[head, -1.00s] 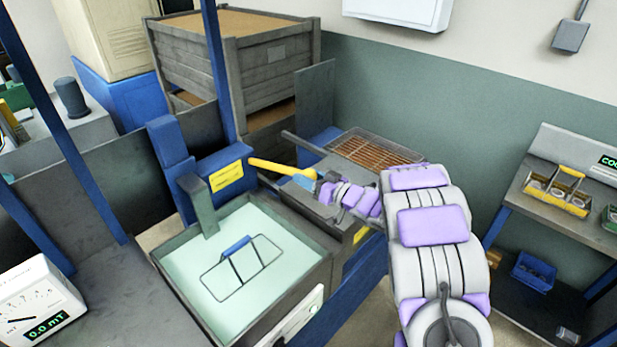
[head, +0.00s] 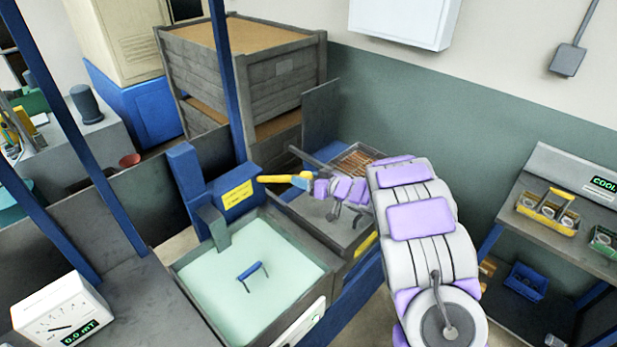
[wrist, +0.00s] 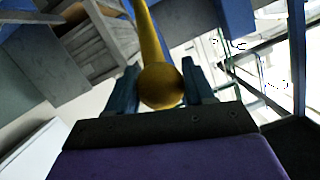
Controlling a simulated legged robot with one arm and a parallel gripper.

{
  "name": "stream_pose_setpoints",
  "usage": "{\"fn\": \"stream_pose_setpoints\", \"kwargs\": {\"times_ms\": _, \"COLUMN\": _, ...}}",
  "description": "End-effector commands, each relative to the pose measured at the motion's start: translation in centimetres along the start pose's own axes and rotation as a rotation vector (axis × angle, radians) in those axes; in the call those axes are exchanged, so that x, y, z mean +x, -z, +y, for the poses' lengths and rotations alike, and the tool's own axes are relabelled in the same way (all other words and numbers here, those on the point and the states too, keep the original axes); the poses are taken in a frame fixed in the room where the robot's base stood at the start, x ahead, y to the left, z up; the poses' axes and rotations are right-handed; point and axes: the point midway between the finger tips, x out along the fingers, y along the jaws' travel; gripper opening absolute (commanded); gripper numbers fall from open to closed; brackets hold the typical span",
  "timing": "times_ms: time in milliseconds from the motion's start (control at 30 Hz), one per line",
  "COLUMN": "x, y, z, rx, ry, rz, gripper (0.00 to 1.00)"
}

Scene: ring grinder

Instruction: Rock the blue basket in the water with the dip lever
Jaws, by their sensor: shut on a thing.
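My gripper (head: 303,182) is shut on the yellow dip lever (head: 274,179), which sticks out from the blue mechanism beside the tank. In the wrist view, the lever's round yellow knob (wrist: 160,86) sits between the two jaws of the gripper (wrist: 161,88). The basket's blue handle (head: 250,270) stands just above the pale green water in the tank (head: 292,306). The rest of the basket is hidden under the water.
A second tank with a brown rack (head: 357,160) stands behind my gripper. A gauge box (head: 62,312) is at the lower left. A shelf (head: 560,226) with yellow and blue trays is at the right. A wooden crate (head: 285,85) stands at the back.

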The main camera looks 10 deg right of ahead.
Motion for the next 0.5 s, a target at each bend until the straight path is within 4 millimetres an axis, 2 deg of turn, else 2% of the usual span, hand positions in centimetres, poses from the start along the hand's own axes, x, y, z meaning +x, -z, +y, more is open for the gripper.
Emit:
{"fn": "stream_pose_setpoints", "kwargs": {"times_ms": 33, "x": 0.0, "y": 1.3, "z": -0.2, "rx": -0.001, "ry": -0.002, "rz": 0.0, "gripper": 0.0}}
{"fn": "stream_pose_setpoints", "kwargs": {"times_ms": 200, "x": 0.7, "y": 3.1, "z": -0.7, "rx": -0.001, "ry": -0.003, "rz": -0.003, "gripper": 0.0}}
{"fn": "stream_pose_setpoints", "kwargs": {"times_ms": 500, "x": 1.2, "y": 3.9, "z": -0.9, "rx": -0.001, "ry": -0.004, "rz": -0.003, "gripper": 0.0}}
